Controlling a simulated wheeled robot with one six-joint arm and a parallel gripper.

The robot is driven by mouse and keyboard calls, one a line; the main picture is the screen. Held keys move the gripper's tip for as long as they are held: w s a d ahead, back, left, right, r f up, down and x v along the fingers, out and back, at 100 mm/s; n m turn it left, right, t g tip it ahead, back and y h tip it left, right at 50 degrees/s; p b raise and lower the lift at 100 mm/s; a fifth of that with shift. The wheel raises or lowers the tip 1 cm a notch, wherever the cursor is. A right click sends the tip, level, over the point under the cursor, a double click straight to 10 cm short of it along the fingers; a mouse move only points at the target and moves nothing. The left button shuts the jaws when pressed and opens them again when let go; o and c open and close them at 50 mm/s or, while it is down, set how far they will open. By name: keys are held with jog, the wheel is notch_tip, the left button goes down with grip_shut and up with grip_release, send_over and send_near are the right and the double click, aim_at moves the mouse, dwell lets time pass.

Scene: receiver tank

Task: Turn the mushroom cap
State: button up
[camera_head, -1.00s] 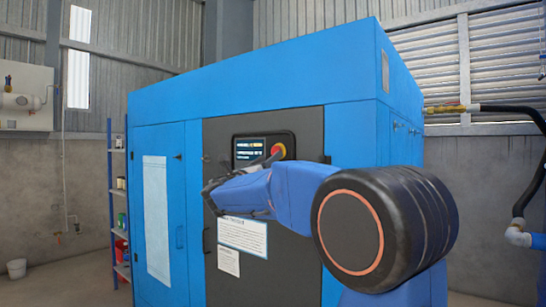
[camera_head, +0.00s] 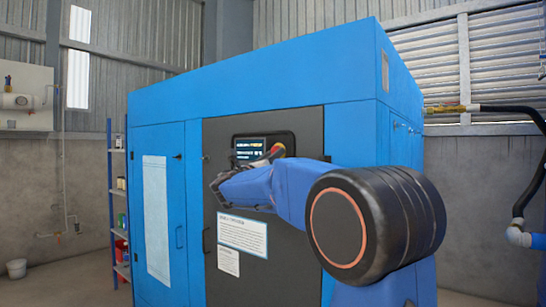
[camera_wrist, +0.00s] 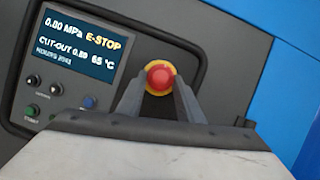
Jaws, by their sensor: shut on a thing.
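The red mushroom cap (camera_wrist: 160,77) sits on a yellow ring on the dark control panel, beside the display. In the head view the cap (camera_head: 278,149) shows only in part behind my arm. My gripper (camera_wrist: 159,88) is at the cap, with one finger on each side of it, shut on it. The display (camera_wrist: 83,42) reads 0.00 MPa and E-STOP, with a cut-out line and 65 °C.
Several small buttons (camera_wrist: 60,91) lie below the display, close to the left finger. The blue cabinet (camera_head: 165,200) has a dark door (camera_head: 225,185) with white notices (camera_head: 242,236). A pipe (camera_head: 490,107) runs at the right.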

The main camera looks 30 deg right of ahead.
jog(key=shift+w+m+g, duration=0.1)
jog(key=shift+m+g, duration=0.2)
jog(key=shift+m, duration=0.2)
jog(key=shift+w+a+r+m+g+h, duration=0.15)
jog(key=shift+m+g, duration=0.9)
jog(key=shift+m, duration=1.05)
jog(key=shift+w+f+m+g+h, duration=0.15)
jog(key=shift+m+g, duration=0.85)
jog(key=shift+m, duration=1.1)
jog(key=shift+w+a+r+m+g+h, duration=0.15)
jog(key=shift+m+g, duration=0.9)
jog(key=shift+m, duration=1.05)
jog(key=shift+d, duration=0.1)
jog(key=o, duration=1.1)
jog(key=shift+c, duration=0.2)
jog(key=v, duration=1.7)
jog(key=shift+f, duration=0.25)
